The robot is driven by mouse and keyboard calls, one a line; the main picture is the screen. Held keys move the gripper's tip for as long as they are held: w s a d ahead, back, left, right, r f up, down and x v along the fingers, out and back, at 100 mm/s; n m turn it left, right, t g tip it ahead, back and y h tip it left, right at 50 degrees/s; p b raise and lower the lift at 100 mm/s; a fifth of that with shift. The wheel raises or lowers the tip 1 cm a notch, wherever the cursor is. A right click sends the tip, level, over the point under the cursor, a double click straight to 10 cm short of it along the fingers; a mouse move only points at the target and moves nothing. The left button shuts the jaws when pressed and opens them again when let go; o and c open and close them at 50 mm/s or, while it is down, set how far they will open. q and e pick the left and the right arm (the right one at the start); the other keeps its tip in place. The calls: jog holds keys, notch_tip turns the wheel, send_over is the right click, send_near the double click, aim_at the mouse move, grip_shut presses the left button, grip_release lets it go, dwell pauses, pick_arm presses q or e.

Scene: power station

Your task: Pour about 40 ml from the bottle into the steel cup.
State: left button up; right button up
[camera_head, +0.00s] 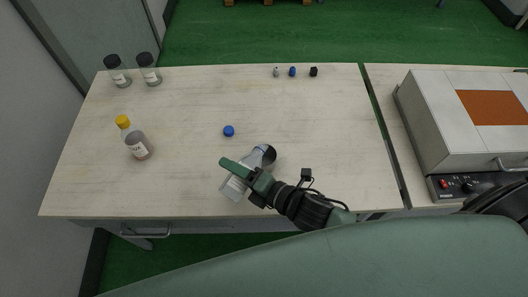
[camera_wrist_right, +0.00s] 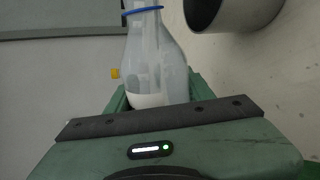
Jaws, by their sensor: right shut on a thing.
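My right gripper (camera_head: 243,177) is shut on a clear bottle (camera_head: 234,188) near the table's front edge. In the head view the bottle slants, its lower-left part by the fingers and its narrow end toward the upper right. The right wrist view shows the bottle (camera_wrist_right: 157,55) with a blue ring at its neck and pale liquid low in it. The steel cup (camera_head: 269,154) is just right of the bottle's narrow end; its dark mouth also shows in the right wrist view (camera_wrist_right: 232,12). I cannot tell whether liquid is flowing. My left gripper is out of view.
A blue cap (camera_head: 228,131) lies behind the held bottle. A yellow-capped bottle (camera_head: 136,142) stands at left, with two black-capped bottles (camera_head: 118,72) (camera_head: 149,70) at back left. Several small items (camera_head: 292,72) lie at the back. A hot-plate-like box (camera_head: 465,120) stands right.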

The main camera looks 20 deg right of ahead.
jog(key=shift+m+p, duration=0.4)
jog(key=shift+s+a, duration=0.1)
jog(key=shift+a, duration=0.1)
jog(key=shift+s+a, duration=0.3)
jog(key=shift+a, duration=0.25)
jog(key=shift+s+a, duration=0.1)
jog(key=shift+s+a, duration=0.15)
jog(key=shift+a, duration=0.05)
dwell(1.1)
